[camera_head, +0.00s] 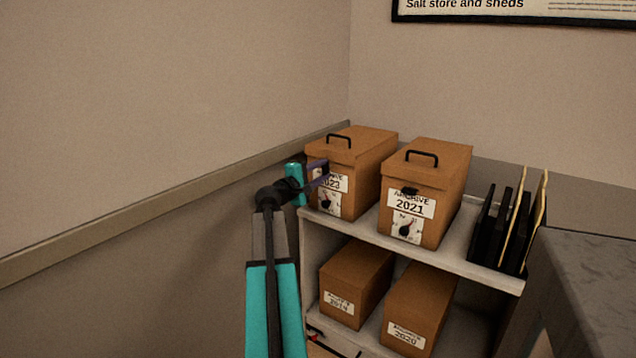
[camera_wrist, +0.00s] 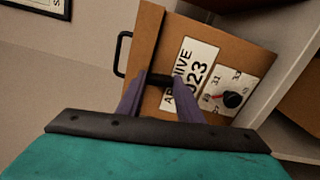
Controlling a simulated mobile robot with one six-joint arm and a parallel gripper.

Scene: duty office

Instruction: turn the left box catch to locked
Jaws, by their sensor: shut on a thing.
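The left box (camera_head: 366,160) is a brown lidded archive box labelled 2023 on the top shelf. It also shows turned on its side in the wrist view (camera_wrist: 150,35). Its catch (camera_wrist: 160,78) is a small dark bar at the lid edge above the white label. My gripper (camera_head: 319,171) reaches the box front from the left, and its purple fingers (camera_wrist: 158,88) are shut on the catch, one at each end. The fingers hide part of the catch and label, so its exact setting is hard to read.
A dial (camera_wrist: 232,99) with a red pointer sits below the label. The 2021 box (camera_head: 450,165) stands close on the right, with its own dark catch (camera_head: 410,191). Black folders (camera_head: 488,225) stand further right. A wall rail (camera_head: 170,195) runs along the left. Two boxes sit on the lower shelf.

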